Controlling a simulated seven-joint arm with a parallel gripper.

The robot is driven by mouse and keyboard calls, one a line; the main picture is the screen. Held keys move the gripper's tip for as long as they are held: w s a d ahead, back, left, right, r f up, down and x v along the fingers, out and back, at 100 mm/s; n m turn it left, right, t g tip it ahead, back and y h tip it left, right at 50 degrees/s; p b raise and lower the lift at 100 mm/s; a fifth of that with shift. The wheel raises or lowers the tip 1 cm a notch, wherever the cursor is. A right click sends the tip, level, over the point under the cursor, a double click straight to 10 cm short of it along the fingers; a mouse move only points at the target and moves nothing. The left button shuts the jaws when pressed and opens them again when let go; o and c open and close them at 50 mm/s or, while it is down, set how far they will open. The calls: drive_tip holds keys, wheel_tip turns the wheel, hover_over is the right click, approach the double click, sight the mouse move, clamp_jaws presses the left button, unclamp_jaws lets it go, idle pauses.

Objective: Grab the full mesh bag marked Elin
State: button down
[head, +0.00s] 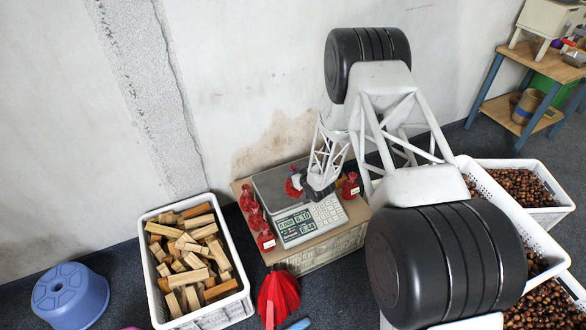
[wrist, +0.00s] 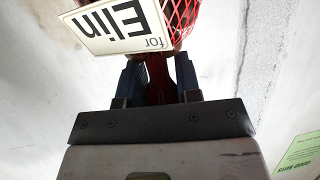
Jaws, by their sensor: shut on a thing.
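A red mesh bag (wrist: 183,22) with a white label reading "for Elin" (wrist: 118,24) is at the top of the wrist view. My gripper (wrist: 160,75) is shut on its narrow red neck, one dark finger on each side. In the head view my gripper (head: 306,187) is at the scale, with a small red bag (head: 292,184) at its left side. I cannot tell whether this bag touches the scale plate (head: 272,181). Its contents are hard to make out.
Several other red bags (head: 266,240) stand left of the scale (head: 309,219), and one (head: 350,187) stands right of it. A crate of wood pieces (head: 147,262) and a blue stool (head: 70,293) are left. Crates of chestnuts (head: 559,211) stand right. A red folded object (head: 278,296) lies in front.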

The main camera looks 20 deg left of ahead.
drive_tip(key=shift+s+d+r, duration=0.1)
drive_tip(key=shift+s+d, duration=0.2)
drive_tip(key=shift+s, duration=0.15)
